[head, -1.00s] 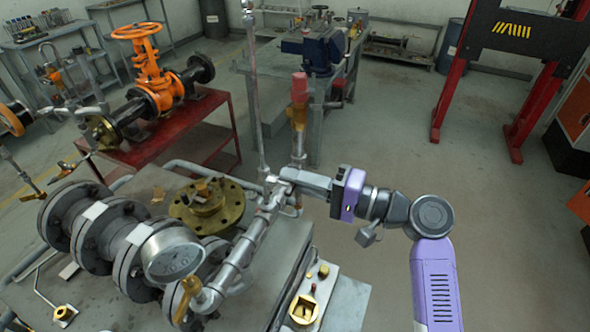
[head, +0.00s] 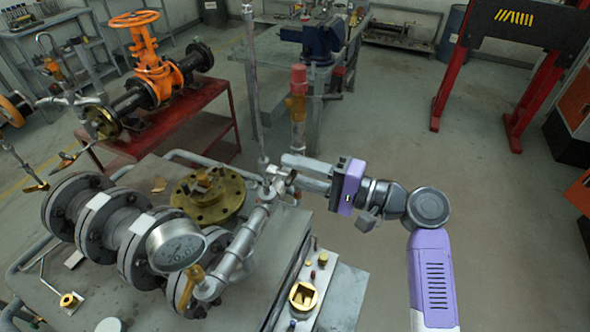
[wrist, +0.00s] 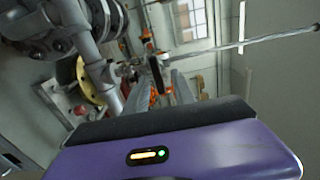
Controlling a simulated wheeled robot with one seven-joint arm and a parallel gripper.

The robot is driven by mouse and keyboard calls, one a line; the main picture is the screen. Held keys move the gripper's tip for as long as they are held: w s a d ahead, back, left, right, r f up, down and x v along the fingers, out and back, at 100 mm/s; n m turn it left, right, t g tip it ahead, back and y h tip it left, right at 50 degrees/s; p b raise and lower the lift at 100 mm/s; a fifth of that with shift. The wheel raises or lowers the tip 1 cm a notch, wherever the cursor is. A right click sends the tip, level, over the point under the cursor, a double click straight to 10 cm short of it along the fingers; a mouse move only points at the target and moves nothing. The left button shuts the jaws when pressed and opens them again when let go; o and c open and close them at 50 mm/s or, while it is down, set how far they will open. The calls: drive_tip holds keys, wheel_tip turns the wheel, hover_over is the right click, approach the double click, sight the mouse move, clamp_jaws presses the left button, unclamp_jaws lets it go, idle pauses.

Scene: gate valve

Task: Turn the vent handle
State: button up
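My gripper (head: 290,170) is at the pipe junction at the foot of the tall thin vertical pipe (head: 252,85). Its two grey fingers are spread apart, with a gap between them. The vent fitting (head: 274,183), a small metal valve body, is at the fingertips; its handle is small and partly hidden by the fingers. In the wrist view, a dark flat piece (wrist: 157,74), which looks like the vent handle, shows near and between the fingertips (wrist: 160,92). I cannot tell whether a finger touches it.
A pressure gauge (head: 177,245) and a yellow lever (head: 190,287) stand on the pipework at front left. A brass flange (head: 208,197) is left of the junction. A red-capped valve (head: 298,80) rises behind my gripper. Open floor (head: 400,150) lies to the right.

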idle(0.3)
drive_tip(key=b+v, duration=0.2)
drive_tip(key=v, duration=0.5)
drive_tip(key=shift+s+d, duration=0.15)
drive_tip(key=shift+d, duration=0.2)
drive_tip(key=shift+r, duration=0.1)
